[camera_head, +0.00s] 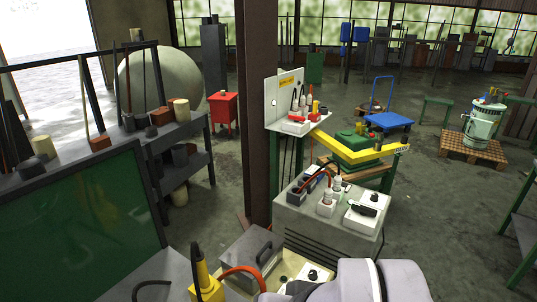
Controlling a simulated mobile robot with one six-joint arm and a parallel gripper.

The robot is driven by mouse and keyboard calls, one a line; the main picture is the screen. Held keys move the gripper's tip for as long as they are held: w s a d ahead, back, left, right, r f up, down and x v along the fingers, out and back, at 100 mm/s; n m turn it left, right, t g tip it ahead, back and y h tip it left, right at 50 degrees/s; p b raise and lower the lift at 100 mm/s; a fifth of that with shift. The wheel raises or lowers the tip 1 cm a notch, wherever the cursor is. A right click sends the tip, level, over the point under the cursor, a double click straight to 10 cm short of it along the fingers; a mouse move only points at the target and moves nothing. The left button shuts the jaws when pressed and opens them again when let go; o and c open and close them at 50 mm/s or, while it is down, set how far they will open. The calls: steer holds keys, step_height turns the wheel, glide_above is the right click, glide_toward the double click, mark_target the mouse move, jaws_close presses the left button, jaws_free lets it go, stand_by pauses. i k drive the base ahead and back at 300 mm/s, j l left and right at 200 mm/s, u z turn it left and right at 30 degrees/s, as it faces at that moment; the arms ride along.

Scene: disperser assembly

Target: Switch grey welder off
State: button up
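A grey cabinet (307,222) with dark slots low on its front stands right of the brown column. A smaller grey box (250,253) with a dark handle on top lies in front of it, at the bottom middle. I cannot tell which of the two is the grey welder, and no switch can be made out on either. White blocks (361,216) with black parts stand on the cabinet top. A pale rounded part of my arm (350,281) fills the bottom edge. My gripper is not in view.
A yellow block (206,287) with a black top and an orange hose stands at the bottom left of the arm. The brown column (259,110) rises behind. Open floor (440,230) lies to the right.

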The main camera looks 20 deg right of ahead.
mark_target(364, 210)
steer(key=z, duration=1.25)
steer(key=i+l+u, duration=0.4)
steer(key=i+l, duration=0.2)
steer(key=i+l+u, duration=0.2)
steer(key=l, duration=0.2)
steer(key=i+l+u, duration=0.2)
steer(key=l, duration=0.2)
steer(key=i+l+u, duration=0.2)
steer(key=l, duration=0.25)
steer(key=i+l+u, duration=0.25)
steer(key=l, duration=0.35)
steer(key=i+l+u, duration=0.1)
steer(key=i+l, duration=0.15)
steer(key=l, duration=0.1)
